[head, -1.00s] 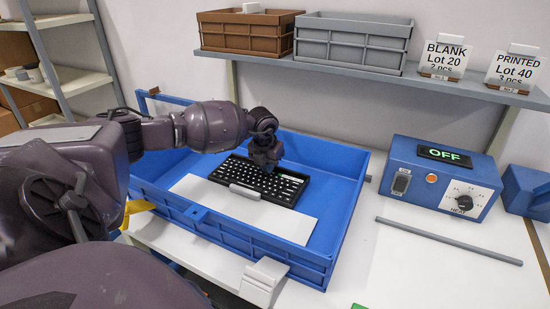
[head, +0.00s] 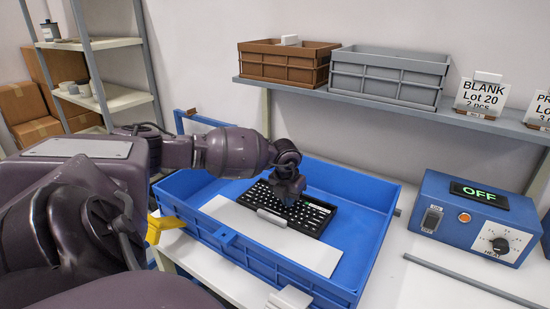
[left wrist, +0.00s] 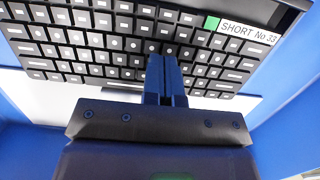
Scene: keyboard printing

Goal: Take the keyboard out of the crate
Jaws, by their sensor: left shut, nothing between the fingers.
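The black keyboard (head: 302,213) with pale-marked keys lies in the blue crate (head: 216,238), partly over a white sheet (head: 318,254). A light grey bar (head: 272,217) sits at its near edge. My left gripper (head: 290,198) is over the keyboard's far part in the head view and hides some of it. In the left wrist view the blue fingers (left wrist: 165,85) are together, empty, in front of the keys. A label reading "SHORT No 33" (left wrist: 245,30) with a green patch is at the keyboard's upper right there. My right gripper is not in view.
A blue heater box (head: 475,218) showing OFF stands right of the crate, with a grey rod (head: 470,283) before it. A shelf above holds a brown crate (head: 288,64) and a grey crate (head: 390,77). White table surface is free right of the crate.

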